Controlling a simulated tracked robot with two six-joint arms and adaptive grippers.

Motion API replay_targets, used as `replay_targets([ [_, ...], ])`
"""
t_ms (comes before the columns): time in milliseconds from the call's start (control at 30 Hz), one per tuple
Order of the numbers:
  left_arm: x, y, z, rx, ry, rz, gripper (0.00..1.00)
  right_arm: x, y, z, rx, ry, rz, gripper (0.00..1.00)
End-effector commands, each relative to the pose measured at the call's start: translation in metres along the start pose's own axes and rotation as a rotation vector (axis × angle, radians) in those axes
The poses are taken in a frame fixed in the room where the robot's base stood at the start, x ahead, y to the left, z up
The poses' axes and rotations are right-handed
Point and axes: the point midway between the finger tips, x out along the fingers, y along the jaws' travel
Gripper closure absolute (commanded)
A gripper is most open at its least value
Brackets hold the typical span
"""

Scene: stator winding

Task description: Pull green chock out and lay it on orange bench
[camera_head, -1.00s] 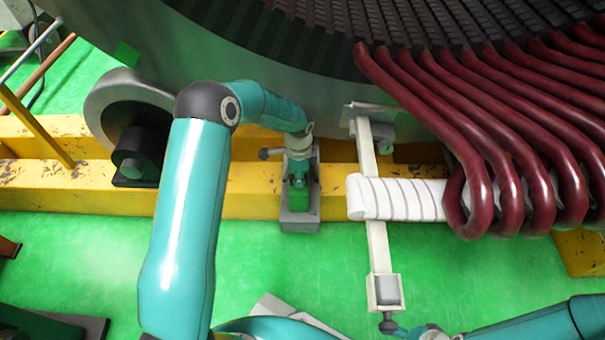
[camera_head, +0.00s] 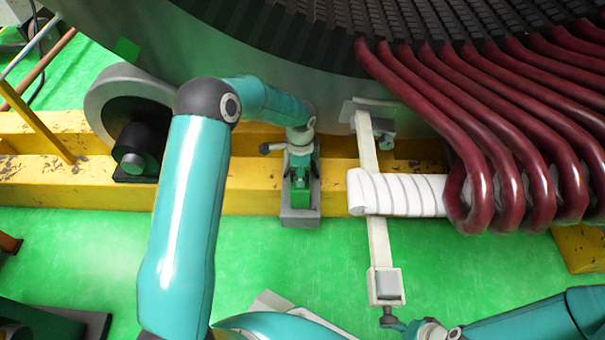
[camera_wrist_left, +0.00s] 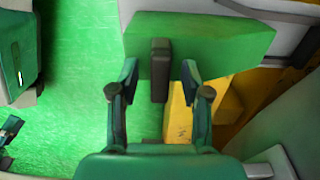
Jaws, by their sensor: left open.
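The green chock (camera_wrist_left: 220,42) fills the upper middle of the left wrist view, with a dark handle (camera_wrist_left: 160,70) projecting from it. My left gripper (camera_wrist_left: 158,72) is open, its fingers on either side of the handle; I see gaps between them and it. In the head view my left gripper (camera_head: 299,180) points down by the yellow beam, over a grey plate. The chock is hard to tell apart from the gripper there. An orange piece (camera_head: 9,243) at the left edge may be the bench; most is out of view. My right gripper (camera_head: 398,324) is low at right, its fingers unclear.
The big grey stator (camera_head: 270,55) with dark red coils (camera_head: 500,150) fills the top and right. A yellow beam (camera_head: 250,190) runs beneath it. A roller (camera_head: 120,95) stands at left. A white-wrapped bundle (camera_head: 405,194) crosses a pale bar (camera_head: 380,245). Green floor lies in front.

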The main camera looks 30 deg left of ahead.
Motion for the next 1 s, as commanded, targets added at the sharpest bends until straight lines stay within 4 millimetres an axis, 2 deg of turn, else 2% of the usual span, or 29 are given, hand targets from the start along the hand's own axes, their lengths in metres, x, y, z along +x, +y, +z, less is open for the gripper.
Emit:
replay_targets([
  [167, -0.026, -0.001, -0.001, -0.002, 0.003, -0.004, 0.53, 0.0, 0.0, 0.0, 0.0, 0.0, 0.0, 0.27],
  [400, -0.075, -0.003, -0.002, 0.0, 0.002, -0.005, 0.53, 0.0, 0.0, 0.0, 0.0, 0.0, 0.0, 0.27],
  [600, -0.104, -0.002, -0.002, 0.001, 0.001, -0.001, 0.53, 0.0, 0.0, 0.0, 0.0, 0.0, 0.0, 0.27],
  [733, -0.112, -0.003, -0.002, 0.001, 0.001, -0.001, 0.53, 0.0, 0.0, 0.0, 0.0, 0.0, 0.0, 0.27],
  [1000, -0.114, -0.002, -0.002, 0.001, 0.0, 0.0, 0.53, 0.0, 0.0, 0.0, 0.0, 0.0, 0.0, 0.27],
])
